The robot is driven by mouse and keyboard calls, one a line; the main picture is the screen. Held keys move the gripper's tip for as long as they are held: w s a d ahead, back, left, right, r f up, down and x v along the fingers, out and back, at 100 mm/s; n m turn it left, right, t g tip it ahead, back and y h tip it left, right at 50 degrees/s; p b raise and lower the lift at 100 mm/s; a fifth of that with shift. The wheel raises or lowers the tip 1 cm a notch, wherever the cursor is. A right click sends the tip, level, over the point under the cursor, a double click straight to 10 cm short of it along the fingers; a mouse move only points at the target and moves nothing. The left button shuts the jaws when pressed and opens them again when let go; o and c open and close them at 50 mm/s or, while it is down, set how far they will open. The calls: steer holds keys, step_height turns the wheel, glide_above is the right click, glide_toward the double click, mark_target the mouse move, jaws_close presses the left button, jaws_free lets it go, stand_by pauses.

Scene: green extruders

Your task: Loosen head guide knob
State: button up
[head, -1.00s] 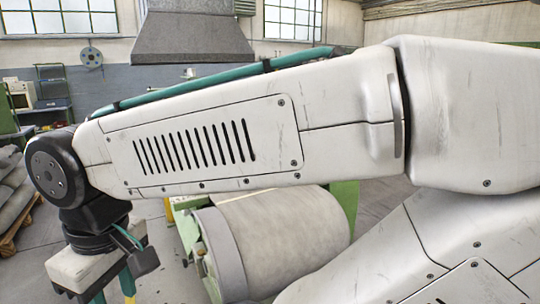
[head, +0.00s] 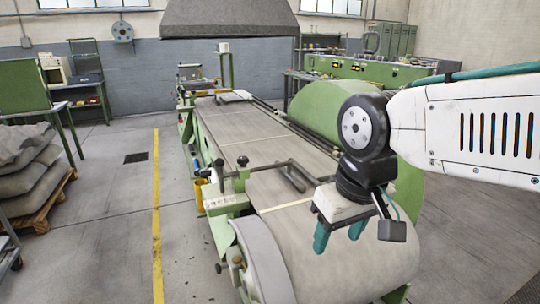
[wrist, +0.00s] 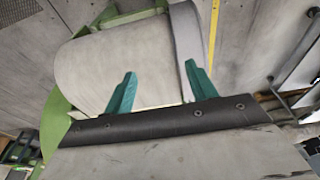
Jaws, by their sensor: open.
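The machine's head end carries a green guide bracket (head: 226,203) with a scale on its front. Two small black knobs stand on it, a left one (head: 219,164) and a right one (head: 244,162). A dark guide rod (head: 275,164) runs from there across the belt. A brass-coloured knob (head: 237,261) shows lower down by the drum's side. I cannot tell for sure which is the head guide knob. My gripper (head: 338,238) is open and empty, pointing down over the drum, to the right of the bracket. Its teal fingers also show apart in the wrist view (wrist: 160,70), with no knob between them.
The wide grey belt and drum (head: 350,272) lie under my gripper. A green guard (head: 333,112) stands behind it. Stacked sacks (head: 28,160) sit on a pallet at far left.

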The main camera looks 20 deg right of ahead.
steer(key=w+a+f+t, duration=0.15)
steer(key=w+t, duration=0.25)
steer(key=w, duration=0.8)
steer(key=w+f+t, duration=0.2)
steer(key=w+t, duration=0.1)
steer(key=w, duration=1)
steer(key=t, duration=0.7)
glide_toward(245, 161)
steer(key=w+f, duration=0.1)
steer(key=w, duration=0.2)
steer(key=shift+w+f+t, duration=0.3)
steer(key=shift+w+t, duration=0.2)
steer(key=shift+t, duration=0.3)
steer(key=shift+w, duration=3.9)
steer(key=c, duration=1)
